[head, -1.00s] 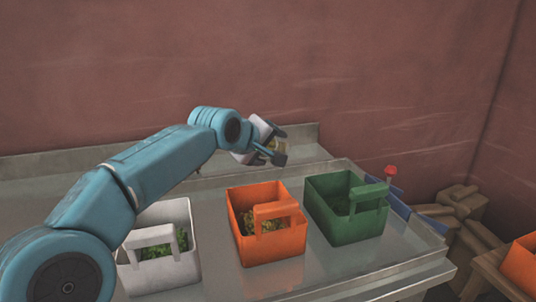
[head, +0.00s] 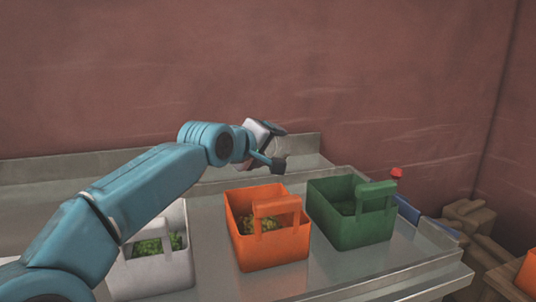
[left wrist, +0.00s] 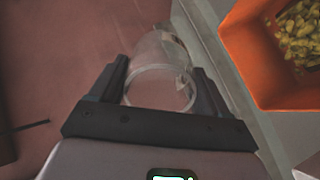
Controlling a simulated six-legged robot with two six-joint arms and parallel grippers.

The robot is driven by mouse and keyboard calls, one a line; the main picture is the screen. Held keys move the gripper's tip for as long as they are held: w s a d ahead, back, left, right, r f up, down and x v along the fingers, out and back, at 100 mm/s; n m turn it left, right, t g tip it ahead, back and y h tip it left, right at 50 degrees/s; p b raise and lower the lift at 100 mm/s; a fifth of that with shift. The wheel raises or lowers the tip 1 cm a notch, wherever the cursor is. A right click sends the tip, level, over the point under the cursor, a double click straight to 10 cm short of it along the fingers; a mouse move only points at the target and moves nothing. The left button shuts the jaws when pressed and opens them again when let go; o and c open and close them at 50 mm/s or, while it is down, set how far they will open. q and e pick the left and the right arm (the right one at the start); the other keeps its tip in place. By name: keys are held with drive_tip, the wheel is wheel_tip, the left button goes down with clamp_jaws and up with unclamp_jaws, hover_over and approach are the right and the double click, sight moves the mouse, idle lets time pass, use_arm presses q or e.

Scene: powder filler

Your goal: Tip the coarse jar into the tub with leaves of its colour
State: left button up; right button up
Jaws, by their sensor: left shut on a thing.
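My left gripper (head: 274,152) is above the back of the bench, behind the orange tub. In the left wrist view, its two fingers (left wrist: 163,92) are shut on a clear jar (left wrist: 158,52). The jar looks see-through, and I see no contents in it. In the head view the jar is hidden. The white tub (head: 152,278) holds green leaves (head: 157,244). The orange tub (head: 275,250) holds yellow-green leaves (head: 258,224), which also show in the left wrist view (left wrist: 301,32). The green tub (head: 350,234) has a dark inside; its contents are unclear. My right gripper is out of view.
The tubs stand in a row on a metal bench (head: 330,280) with a raised back edge, and each has an upright handle. A red knob (head: 397,173) stands behind the green tub. Brown boxes (head: 466,217) are at the right.

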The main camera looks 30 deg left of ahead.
use_arm(q)
wheel_tip(320, 180, up, 8)
drive_tip(key=p, duration=0.7)
drive_tip(key=shift+r+p, duration=0.25)
drive_tip(key=shift+p, duration=0.1)
drive_tip(key=shift+f, duration=0.2)
